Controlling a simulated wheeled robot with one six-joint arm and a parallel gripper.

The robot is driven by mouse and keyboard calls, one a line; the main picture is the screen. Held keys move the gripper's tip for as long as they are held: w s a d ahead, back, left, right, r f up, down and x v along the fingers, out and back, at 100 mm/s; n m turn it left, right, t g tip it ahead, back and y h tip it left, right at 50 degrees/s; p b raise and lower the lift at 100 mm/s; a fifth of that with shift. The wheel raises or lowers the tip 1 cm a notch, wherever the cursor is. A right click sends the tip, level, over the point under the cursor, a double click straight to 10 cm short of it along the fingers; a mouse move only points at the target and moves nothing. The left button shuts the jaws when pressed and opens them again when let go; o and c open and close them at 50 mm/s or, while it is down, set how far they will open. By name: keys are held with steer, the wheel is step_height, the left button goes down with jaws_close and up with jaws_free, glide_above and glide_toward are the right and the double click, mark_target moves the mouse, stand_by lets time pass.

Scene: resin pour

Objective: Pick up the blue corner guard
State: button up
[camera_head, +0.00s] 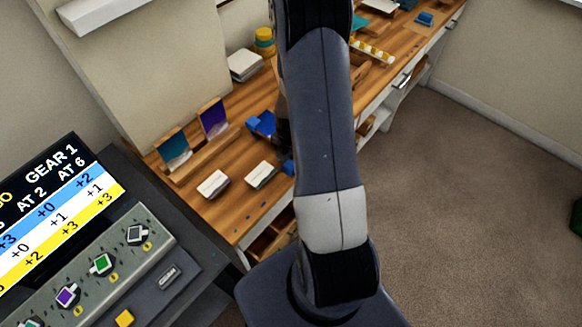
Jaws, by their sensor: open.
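A blue piece (289,167) shows partly on the wooden bench near its front edge, half hidden behind my arm. A larger blue object (263,124) lies farther back, just left of my arm. I cannot tell which of them is the corner guard. My gripper (283,138) shows only as a dark sliver at the left side of my arm, close to the larger blue object and above the partly hidden piece. Its fingertips are mostly hidden, and I cannot tell whether it touches anything. It is open.
The wooden bench (232,221) holds two small white blocks (213,184) and upright coloured panels (212,118) in a wooden rack. A yellow jar (264,41) stands behind. Another blue item (424,19) lies far right. A control console (110,255) stands front left. Carpet (460,190) is clear at right.

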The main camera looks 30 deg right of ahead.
steer(key=shift+c, duration=0.2)
steer(key=c, duration=1)
steer(key=shift+r, duration=0.15)
